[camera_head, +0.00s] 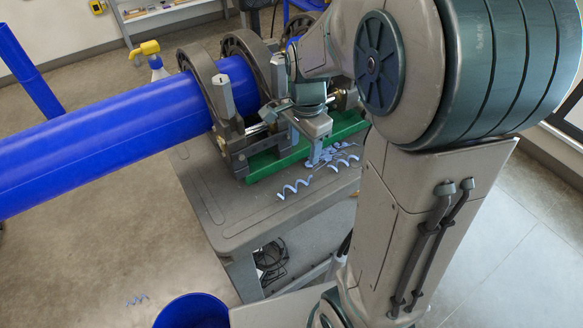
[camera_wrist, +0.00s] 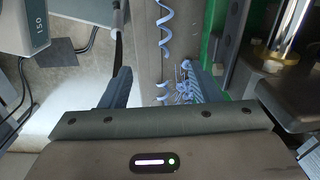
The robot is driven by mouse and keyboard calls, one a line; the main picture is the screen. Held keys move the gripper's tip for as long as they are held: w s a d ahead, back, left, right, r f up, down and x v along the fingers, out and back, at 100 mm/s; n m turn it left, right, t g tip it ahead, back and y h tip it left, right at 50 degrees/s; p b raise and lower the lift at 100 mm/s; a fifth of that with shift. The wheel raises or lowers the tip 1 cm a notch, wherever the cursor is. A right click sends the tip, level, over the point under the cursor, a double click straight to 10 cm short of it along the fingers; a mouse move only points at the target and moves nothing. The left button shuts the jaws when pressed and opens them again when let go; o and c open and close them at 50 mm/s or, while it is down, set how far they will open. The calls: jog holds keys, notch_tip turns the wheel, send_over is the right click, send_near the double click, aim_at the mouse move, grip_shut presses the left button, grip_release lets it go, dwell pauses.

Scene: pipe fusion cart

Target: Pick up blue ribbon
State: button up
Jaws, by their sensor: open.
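Several curly light-blue ribbons lie on the grey cart top (camera_head: 215,205) in front of the green base of the pipe clamp. One blue ribbon (camera_head: 294,188) lies apart at the left; it also seems to be the long curl at the top of the wrist view (camera_wrist: 165,28). A tangle of blue ribbon (camera_wrist: 184,88) shows between and beside my fingers, partly hidden by the right one. My gripper (camera_head: 317,156) points down over the ribbons at the green base. In the wrist view its fingers (camera_wrist: 163,88) are wide apart. I cannot tell whether they touch any ribbon.
A big blue pipe (camera_head: 110,130) runs through the clamp rings (camera_head: 205,85) at the left. The green base (camera_head: 265,165) stands close beside my gripper. A blue bin (camera_head: 192,312) is on the floor, with a loose curl (camera_head: 137,299) beside it.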

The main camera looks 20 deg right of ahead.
aim_at(301, 181)
jog(key=shift+m, duration=0.5)
jog(key=f, duration=0.9)
jog(key=w+f, duration=0.1)
jog(key=f, duration=0.4)
jog(key=shift+f, duration=0.1)
jog(key=c, duration=1)
